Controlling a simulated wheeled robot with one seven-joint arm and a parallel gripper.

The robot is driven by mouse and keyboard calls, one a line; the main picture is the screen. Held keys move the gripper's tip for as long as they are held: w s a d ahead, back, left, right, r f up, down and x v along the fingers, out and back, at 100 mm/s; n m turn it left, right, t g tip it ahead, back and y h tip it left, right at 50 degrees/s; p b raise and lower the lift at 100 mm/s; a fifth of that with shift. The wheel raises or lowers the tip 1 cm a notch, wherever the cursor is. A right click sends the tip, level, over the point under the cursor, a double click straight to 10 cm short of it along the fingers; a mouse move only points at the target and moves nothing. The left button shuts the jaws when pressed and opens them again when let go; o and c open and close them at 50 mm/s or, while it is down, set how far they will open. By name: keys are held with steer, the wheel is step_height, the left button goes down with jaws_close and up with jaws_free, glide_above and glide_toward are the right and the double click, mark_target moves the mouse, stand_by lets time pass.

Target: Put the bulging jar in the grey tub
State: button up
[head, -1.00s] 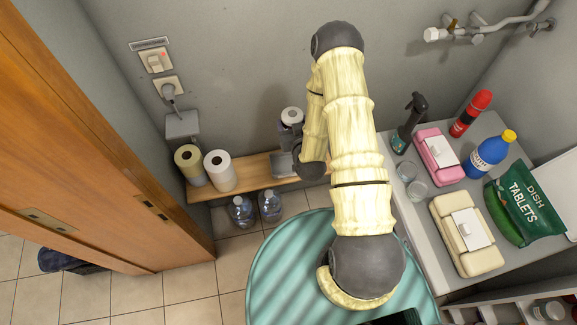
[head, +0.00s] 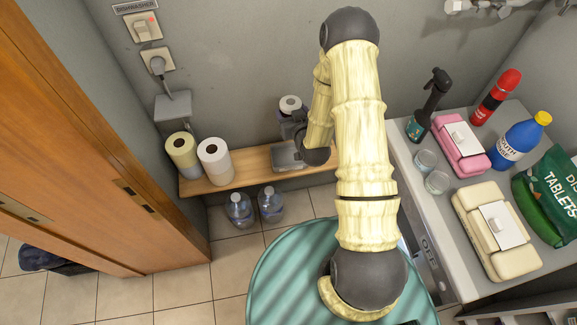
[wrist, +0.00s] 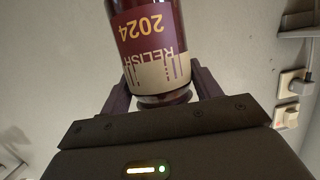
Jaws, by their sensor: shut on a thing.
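My gripper (wrist: 163,100) is shut on a dark red jar (wrist: 146,18) in the wrist view. Its red and cream label reads "RELISH 2024" upside down in the picture. The end nearest my gripper is narrow, and the far end is cut off by the frame. In the head view my gripper (head: 293,130) is near the grey wall, above the wooden shelf, partly hidden by my arm. I cannot clearly make out the jar there. No grey tub is clearly identifiable; a small grey boxy shape by my gripper may be part of it.
Paper rolls (head: 215,162) stand on the left of the wooden shelf (head: 240,173); water bottles (head: 270,204) stand on the floor below. The grey counter (head: 440,211) at right holds glasses (head: 437,183), wipe boxes (head: 497,230), a spray bottle (head: 425,110) and more bottles.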

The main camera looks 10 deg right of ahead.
steer(key=w+f+n+y+b, duration=0.1)
steer(key=w+f+b, duration=0.2)
steer(key=f+b, duration=0.6)
steer(key=w+f+n+y+b, duration=0.1)
steer(key=w+f+b, duration=0.2)
steer(key=f+b, duration=0.7)
steer(key=d+b, duration=0.1)
steer(key=b, duration=1.1)
steer(key=shift+w+g+y, duration=0.2)
steer(key=shift+g+y, duration=0.1)
steer(key=shift+y, duration=0.1)
steer(key=shift+r, duration=0.15)
step_height(320, 180, down, 6)
steer(key=b, duration=0.1)
steer(key=shift+f+b, duration=0.2)
steer(key=shift+b, duration=0.2)
steer(key=shift+f+b, duration=0.5)
steer(key=shift+f, duration=1.35)
steer(key=shift+f, duration=0.2)
